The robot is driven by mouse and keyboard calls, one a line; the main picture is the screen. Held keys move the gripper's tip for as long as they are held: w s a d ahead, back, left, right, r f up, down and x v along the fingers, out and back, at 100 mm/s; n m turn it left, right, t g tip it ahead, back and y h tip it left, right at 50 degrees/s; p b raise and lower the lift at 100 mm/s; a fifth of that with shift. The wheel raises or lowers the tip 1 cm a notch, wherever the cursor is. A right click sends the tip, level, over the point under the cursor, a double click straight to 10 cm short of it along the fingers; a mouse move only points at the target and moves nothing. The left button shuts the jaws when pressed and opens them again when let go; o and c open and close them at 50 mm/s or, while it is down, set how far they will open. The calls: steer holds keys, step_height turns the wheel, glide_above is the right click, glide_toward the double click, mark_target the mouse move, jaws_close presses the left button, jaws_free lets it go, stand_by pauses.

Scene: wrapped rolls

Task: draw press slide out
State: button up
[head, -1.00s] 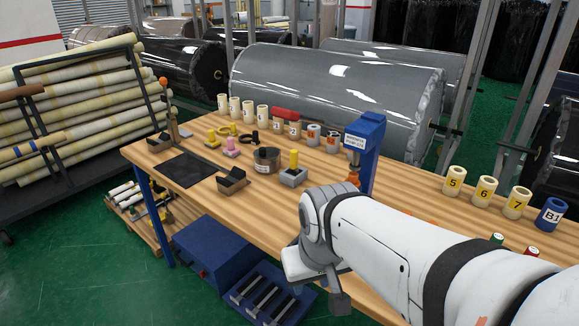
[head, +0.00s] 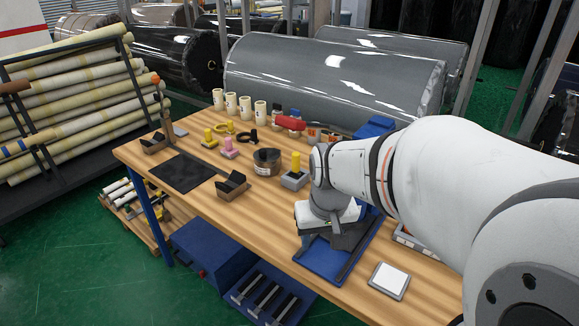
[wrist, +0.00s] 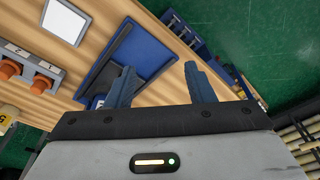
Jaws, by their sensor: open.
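The blue press stands at the right part of the bench. Its upright top (head: 376,127) shows behind my arm. Its flat blue base (head: 322,262), with dark rails, lies below my gripper (head: 346,240). The base also shows in the wrist view (wrist: 152,58), with a dark strip along one side. My gripper is open and empty, its two grey-blue fingers pointing down over the base (wrist: 160,78). I cannot tell whether a finger touches the press. My arm and gripper hide much of the press, and I cannot make out the slide's handle.
A white square pad (head: 389,280) lies right of the press. Orange knobs (wrist: 10,69) show beyond the pad. Green floor lies past the bench's front edge.

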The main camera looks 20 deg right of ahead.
steer(key=w+d+f+p, duration=0.1)
steer(key=w+d+p, duration=0.1)
steer(key=w+d, duration=0.1)
steer(key=w+d+f+m+g+p, duration=0.1)
steer(key=w+d+f+p, duration=0.1)
steer(key=w+d, duration=0.2)
steer(key=w+d+f+m+p, duration=0.1)
steer(key=w+d+f+p, duration=0.1)
steer(key=w, duration=0.3)
steer(key=shift+w+d+f+g+p, duration=0.15)
steer(key=shift+d+g+p, duration=0.25)
steer(key=shift+d, duration=0.45)
steer(key=shift+w+d+f+m, duration=0.15)
steer(key=shift+d+f+m, duration=0.15)
steer(key=shift+f, duration=0.35)
steer(key=shift+f+p, duration=0.75)
steer(key=shift+f, duration=2.85)
steer(key=shift+c, duration=0.4)
jaws_close()
